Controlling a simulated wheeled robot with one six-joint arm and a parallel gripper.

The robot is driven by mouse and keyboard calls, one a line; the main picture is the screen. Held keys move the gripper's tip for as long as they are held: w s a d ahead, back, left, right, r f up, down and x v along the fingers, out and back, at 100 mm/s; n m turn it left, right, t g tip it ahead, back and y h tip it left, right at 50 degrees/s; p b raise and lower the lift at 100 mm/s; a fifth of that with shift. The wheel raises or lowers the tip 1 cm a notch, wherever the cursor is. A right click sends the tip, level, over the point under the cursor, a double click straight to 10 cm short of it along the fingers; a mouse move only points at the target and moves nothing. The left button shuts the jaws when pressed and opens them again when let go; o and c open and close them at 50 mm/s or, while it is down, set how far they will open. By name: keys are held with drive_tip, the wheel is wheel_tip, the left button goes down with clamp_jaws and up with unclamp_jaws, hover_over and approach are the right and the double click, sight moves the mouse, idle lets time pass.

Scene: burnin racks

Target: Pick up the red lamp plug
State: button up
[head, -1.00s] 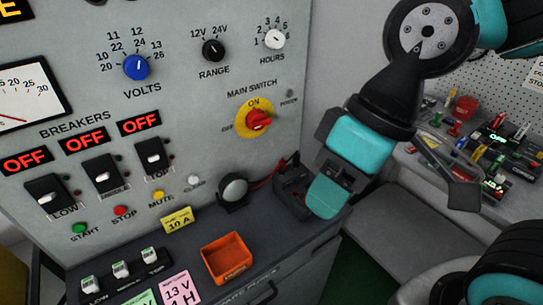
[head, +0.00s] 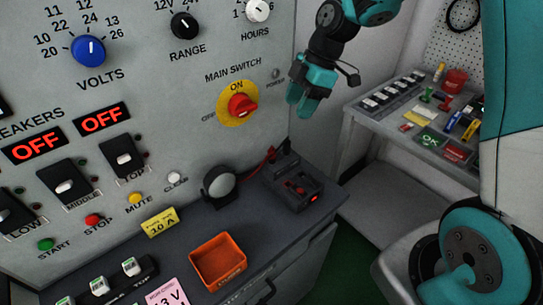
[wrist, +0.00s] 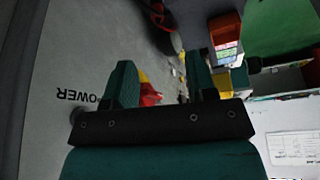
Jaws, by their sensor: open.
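A small red plug-like piece on a red lead (head: 270,155) shows beside the round lamp at the back of the grey ledge. Red parts also sit on the black socket box (head: 290,190) to its right. I cannot tell for sure which is the red lamp plug. My gripper (head: 302,98) is open and empty, up by the right edge of the panel, right of the main switch and well above the box. In the wrist view my gripper (wrist: 160,82) has its two teal fingers apart, with the red switch knob (wrist: 150,93) seen beyond them.
An orange bin (head: 218,260) and a yellow card (head: 160,222) lie on the ledge. The round lamp (head: 220,185) stands by the panel. A side bench (head: 362,118) at right holds a red cup (head: 455,80) and several small parts.

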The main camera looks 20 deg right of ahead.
sight(273, 150)
drive_tip(key=p+x, duration=0.2)
drive_tip(key=x, duration=0.8)
drive_tip(key=shift+w+a+p+x, duration=0.1)
drive_tip(key=shift+p+x, duration=0.65)
drive_tip(key=shift+x, duration=0.55)
drive_tip(key=shift+w+a+p+x, duration=0.15)
drive_tip(key=shift+p+x, duration=0.55)
drive_tip(key=shift+x, duration=0.65)
drive_tip(key=shift+r, duration=0.1)
drive_tip(key=c, duration=0.8)
